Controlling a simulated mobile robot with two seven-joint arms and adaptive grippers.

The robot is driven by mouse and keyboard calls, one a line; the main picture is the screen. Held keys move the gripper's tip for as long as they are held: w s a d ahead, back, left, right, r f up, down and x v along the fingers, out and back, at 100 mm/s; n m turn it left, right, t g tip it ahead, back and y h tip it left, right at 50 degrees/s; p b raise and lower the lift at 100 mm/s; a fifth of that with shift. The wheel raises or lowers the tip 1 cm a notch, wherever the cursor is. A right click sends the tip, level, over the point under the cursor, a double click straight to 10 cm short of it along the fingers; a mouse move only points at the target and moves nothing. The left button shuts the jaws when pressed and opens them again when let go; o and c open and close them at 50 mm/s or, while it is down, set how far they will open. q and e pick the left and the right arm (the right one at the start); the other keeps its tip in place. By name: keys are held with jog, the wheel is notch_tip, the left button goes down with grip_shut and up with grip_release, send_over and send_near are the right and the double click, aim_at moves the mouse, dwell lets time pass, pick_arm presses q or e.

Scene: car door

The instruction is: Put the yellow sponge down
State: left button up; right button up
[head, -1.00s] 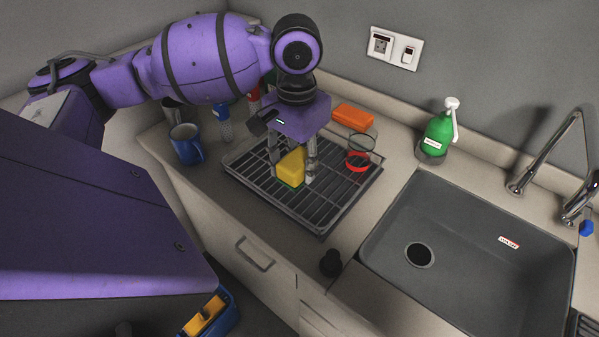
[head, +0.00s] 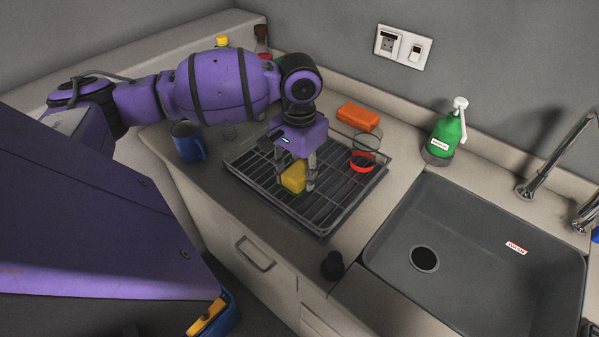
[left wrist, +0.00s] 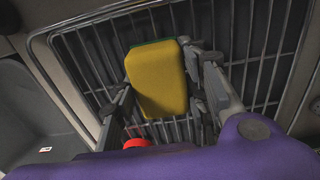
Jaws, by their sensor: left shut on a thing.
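The yellow sponge (head: 293,178) has a thin green layer and stands upright between the fingers of my left gripper (head: 296,184). The gripper points down and is shut on the sponge, over the dark wire dish rack (head: 335,214). In the left wrist view the sponge (left wrist: 158,82) shows its broad yellow face, with the rack bars (left wrist: 225,35) behind it. The sponge is at or just above the bars; I cannot tell if it touches them. My right gripper is not in view.
A clear glass with a red band (head: 363,161) stands on the rack's right side. An orange block (head: 358,117) lies behind it. A blue mug (head: 188,143) stands left of the rack. A green soap bottle (head: 446,136) and the grey sink (head: 480,235) are to the right.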

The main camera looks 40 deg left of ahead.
pick_arm(q)
jog(key=shift+f, duration=0.15)
jog(key=o, duration=1.1)
jog(key=shift+f, duration=0.1)
jog(key=shift+o, duration=0.2)
